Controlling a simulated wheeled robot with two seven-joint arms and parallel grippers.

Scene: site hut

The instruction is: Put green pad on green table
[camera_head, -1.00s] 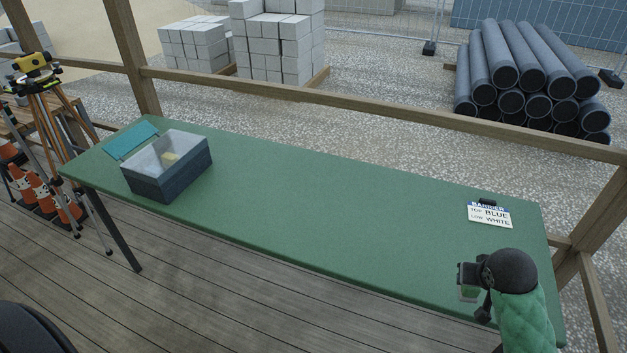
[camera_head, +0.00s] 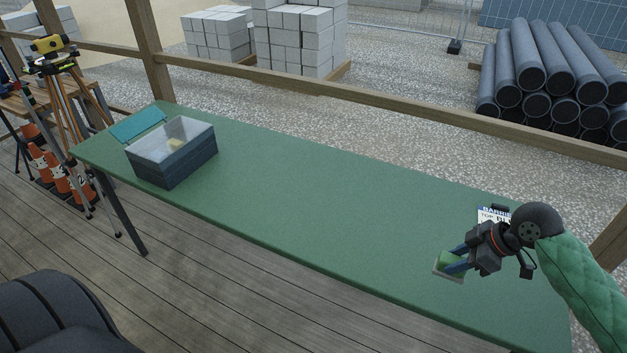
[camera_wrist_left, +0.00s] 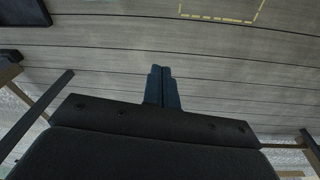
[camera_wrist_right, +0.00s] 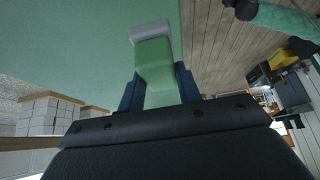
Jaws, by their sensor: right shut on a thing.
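The green table (camera_head: 290,210) is a long bench top that runs across the head view. My right gripper (camera_head: 452,262) is shut on the green pad (camera_head: 447,264), a small green block with a pale grey face. The pad is over the near right part of the table; whether it touches the top, I cannot tell. In the right wrist view the pad (camera_wrist_right: 156,66) sits between the two blue fingers, its grey end pointing away. My left gripper (camera_wrist_left: 163,72) shows only in the left wrist view, fingers together and empty above the plank floor.
A dark box with a clear lid (camera_head: 172,153) and a teal folder (camera_head: 138,124) stand at the table's left end. A sign card (camera_head: 490,215) lies behind my right gripper, partly hidden. The middle of the table is clear. A wooden rail (camera_head: 330,88) runs behind it.

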